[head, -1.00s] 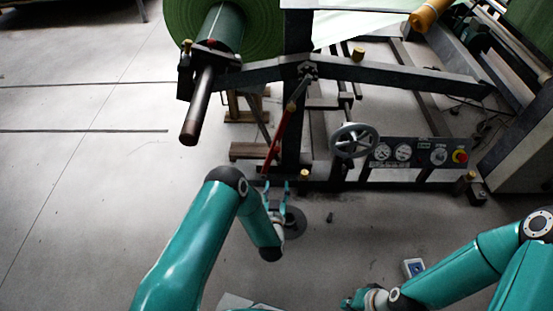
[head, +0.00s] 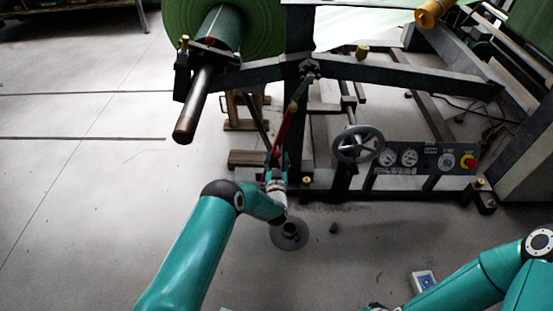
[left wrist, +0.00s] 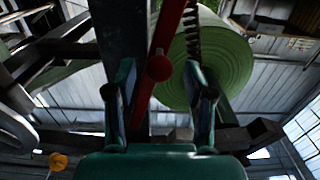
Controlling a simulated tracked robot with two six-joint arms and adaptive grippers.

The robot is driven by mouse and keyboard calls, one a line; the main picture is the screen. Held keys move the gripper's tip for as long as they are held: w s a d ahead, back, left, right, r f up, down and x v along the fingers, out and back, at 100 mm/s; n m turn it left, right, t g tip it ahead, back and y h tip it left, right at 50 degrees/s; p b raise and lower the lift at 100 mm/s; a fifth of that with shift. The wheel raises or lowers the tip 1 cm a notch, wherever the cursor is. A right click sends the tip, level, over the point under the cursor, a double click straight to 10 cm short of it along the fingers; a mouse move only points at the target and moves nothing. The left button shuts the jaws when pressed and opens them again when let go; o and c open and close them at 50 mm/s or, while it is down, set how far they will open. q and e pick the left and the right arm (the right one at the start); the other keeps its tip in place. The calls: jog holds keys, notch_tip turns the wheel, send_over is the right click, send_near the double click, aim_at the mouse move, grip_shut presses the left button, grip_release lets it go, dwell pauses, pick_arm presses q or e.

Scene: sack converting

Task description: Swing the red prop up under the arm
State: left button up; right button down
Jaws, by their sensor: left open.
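The red prop (head: 282,131) hangs at a slant beside the dark upright post of the stand, its upper end near the pivot under the dark arm (head: 257,74). My left gripper (head: 276,160) is at the prop's lower end, fingers pointing up. In the left wrist view the open fingers (left wrist: 163,100) stand on either side of the red prop (left wrist: 159,67), whose round end shows between them. A gap shows on both sides; contact cannot be told.
A green roll (head: 178,22) with a protruding shaft (head: 190,115) is at upper left. A handwheel (head: 357,144) and gauge panel (head: 425,158) stand right of the prop. A round floor piece (head: 289,236) lies below my left wrist. The left floor is clear.

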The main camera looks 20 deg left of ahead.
pick_arm(q)
jog(key=shift+b+x, duration=0.3)
jog(key=shift+x, duration=0.8)
grip_shut()
